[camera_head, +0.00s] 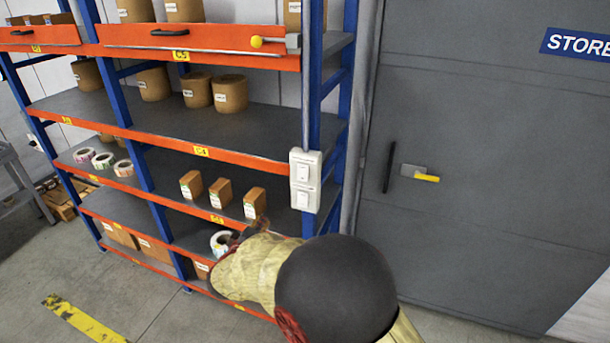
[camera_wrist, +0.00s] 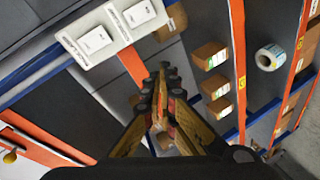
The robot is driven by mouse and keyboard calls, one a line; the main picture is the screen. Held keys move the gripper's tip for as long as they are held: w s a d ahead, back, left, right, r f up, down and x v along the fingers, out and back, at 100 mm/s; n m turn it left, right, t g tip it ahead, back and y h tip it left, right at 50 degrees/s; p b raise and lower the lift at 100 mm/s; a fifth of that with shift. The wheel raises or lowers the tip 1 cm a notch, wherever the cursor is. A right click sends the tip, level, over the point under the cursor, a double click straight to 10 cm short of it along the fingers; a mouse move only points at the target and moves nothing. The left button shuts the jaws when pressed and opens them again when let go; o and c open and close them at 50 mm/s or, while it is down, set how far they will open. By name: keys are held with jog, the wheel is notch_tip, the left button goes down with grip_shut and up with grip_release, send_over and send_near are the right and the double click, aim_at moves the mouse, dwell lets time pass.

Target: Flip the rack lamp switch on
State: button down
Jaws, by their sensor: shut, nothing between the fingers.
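A white switch plate (camera_head: 305,181) with two rocker switches is fixed to the rack's blue front post. The upper rocker (camera_head: 303,172) and lower rocker (camera_head: 303,199) each sit beside a small label; I cannot read which one is the rack lamp. In the wrist view the plate (camera_wrist: 88,58) is at the top left, with one rocker (camera_wrist: 95,40) near its left end and the other (camera_wrist: 138,12) at the top edge. My gripper (camera_wrist: 162,80) is shut and empty, apart from the plate. In the head view my arm mostly hides it. Rocker positions are unclear.
Orange-edged shelves (camera_head: 180,143) hold cartons (camera_head: 220,192), brown rolls (camera_head: 230,93) and label rolls (camera_head: 103,160). Floor is open at front left.

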aim_at(302, 181)
jog(key=d+r+n+t+h, duration=0.1)
jog(key=d+r+n+h, duration=0.1)
jog(key=d+r, duration=0.3)
jog(key=shift+d+r+n+h, duration=0.2)
jog(key=shift+d+n+h, duration=0.1)
jog(key=shift+h, duration=0.6)
jog(key=shift+w, duration=0.2)
jog(key=x, duration=1.4)
jog(key=shift+r, duration=0.1)
